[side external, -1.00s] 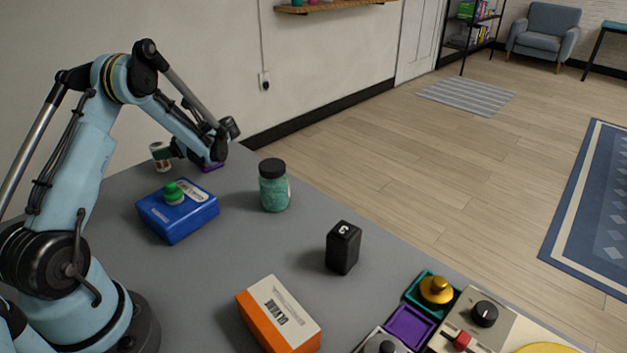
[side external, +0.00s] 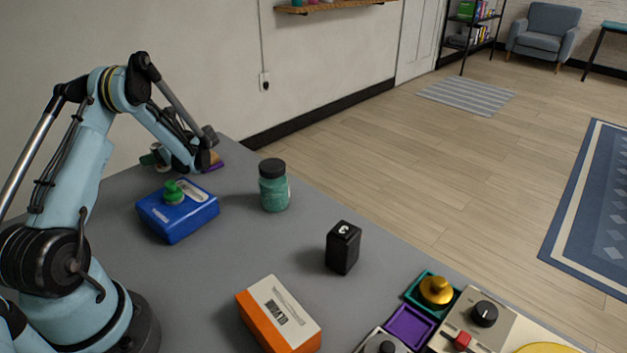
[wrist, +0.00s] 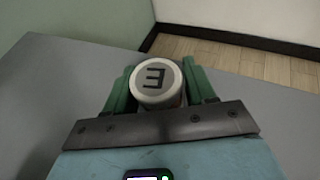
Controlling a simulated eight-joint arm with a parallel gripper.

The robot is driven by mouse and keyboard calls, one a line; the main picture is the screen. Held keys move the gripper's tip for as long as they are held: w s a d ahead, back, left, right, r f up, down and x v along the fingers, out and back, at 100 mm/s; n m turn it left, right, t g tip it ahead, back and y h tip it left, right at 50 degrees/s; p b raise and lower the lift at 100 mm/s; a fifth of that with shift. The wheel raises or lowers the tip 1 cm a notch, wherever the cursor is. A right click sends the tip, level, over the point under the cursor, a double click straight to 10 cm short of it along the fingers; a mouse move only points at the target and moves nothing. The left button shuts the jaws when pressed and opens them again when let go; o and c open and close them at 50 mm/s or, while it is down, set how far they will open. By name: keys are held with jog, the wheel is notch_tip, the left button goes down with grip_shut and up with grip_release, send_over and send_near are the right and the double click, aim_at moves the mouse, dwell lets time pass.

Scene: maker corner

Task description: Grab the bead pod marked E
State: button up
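The bead pod marked E (wrist: 158,82) shows in the wrist view with a dark E on its round white lid. My gripper (wrist: 160,90) has its green fingers on either side of the pod, close to its walls. I cannot tell whether they press on it. In the side external view my gripper (side external: 157,158) is at the far left of the table, around the pod, which is mostly hidden there.
A purple item (side external: 215,166) lies just right of my wrist. A blue box (side external: 180,220) with a green knob stands nearer. A teal jar (side external: 274,190), a black block (side external: 343,250) and an orange-white box (side external: 280,315) stand on the grey table. The table edge is close behind the pod.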

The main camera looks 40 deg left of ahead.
jog(key=c, duration=0.7)
jog(key=shift+r, duration=0.15)
